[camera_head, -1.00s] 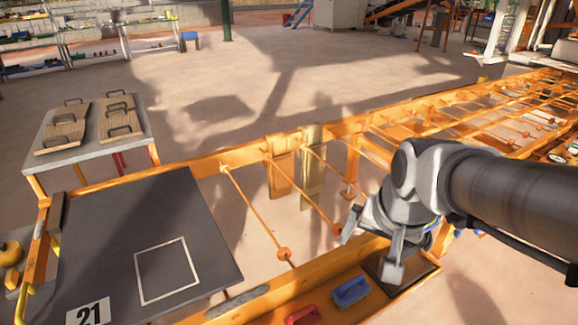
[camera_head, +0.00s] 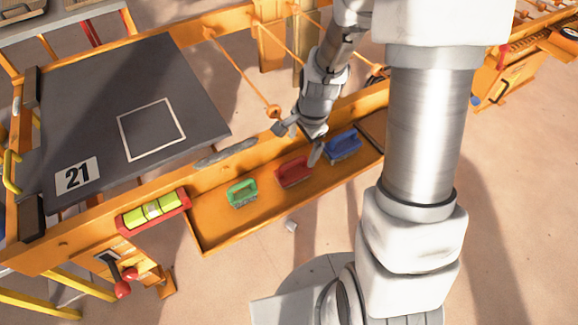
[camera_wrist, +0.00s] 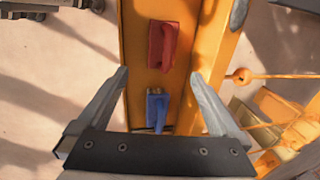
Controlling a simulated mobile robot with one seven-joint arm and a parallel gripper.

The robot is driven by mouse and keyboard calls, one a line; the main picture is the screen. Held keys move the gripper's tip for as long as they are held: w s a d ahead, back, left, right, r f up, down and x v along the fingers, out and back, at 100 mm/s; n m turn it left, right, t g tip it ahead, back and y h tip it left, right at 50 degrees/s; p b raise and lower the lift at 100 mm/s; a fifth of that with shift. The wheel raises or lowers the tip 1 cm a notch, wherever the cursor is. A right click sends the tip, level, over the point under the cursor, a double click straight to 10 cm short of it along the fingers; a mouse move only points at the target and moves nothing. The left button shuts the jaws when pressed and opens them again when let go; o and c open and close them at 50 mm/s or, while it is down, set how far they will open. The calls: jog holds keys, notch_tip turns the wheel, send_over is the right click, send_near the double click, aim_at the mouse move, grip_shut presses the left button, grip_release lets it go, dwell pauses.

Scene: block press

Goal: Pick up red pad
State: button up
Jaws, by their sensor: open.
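The red pad (camera_head: 292,171) lies in the orange tray, between a green pad (camera_head: 242,192) and a blue pad (camera_head: 343,145). It has a raised handle. My gripper (camera_head: 299,142) is above the tray's back edge, close to the red and blue pads in the head view. In the wrist view, the open gripper (camera_wrist: 160,78) has its fingers to either side of the tray. The red pad (camera_wrist: 163,45) shows ahead of the fingertips, and the blue pad (camera_wrist: 157,108) shows between the fingers. Nothing is held.
The orange tray (camera_head: 215,234) has a raised rim. A dark plate (camera_head: 190,95) with a white square and the number 21 is at the left. A yellow-green level (camera_head: 153,210) and a red-knobbed lever (camera_head: 122,288) sit at the front left.

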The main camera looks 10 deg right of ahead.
jog(key=b, duration=0.3)
send_over(297, 170)
jog(key=s, duration=0.2)
jog(key=f, duration=0.9)
jog(key=shift+w+a+f, duration=0.2)
jog(key=shift+f, duration=0.05)
jog(key=f, duration=0.1)
jog(key=w+f+b, duration=0.1)
jog(key=f, duration=0.1)
jog(key=f+b, duration=0.1)
jog(key=f, duration=0.1)
jog(key=shift+w+d, duration=0.15)
jog(key=shift+w, duration=0.15)
jog(key=shift+r, duration=0.1)
jog(key=c, duration=1.4)
jog(key=shift+o, duration=0.2)
jog(key=shift+r, duration=0.1)
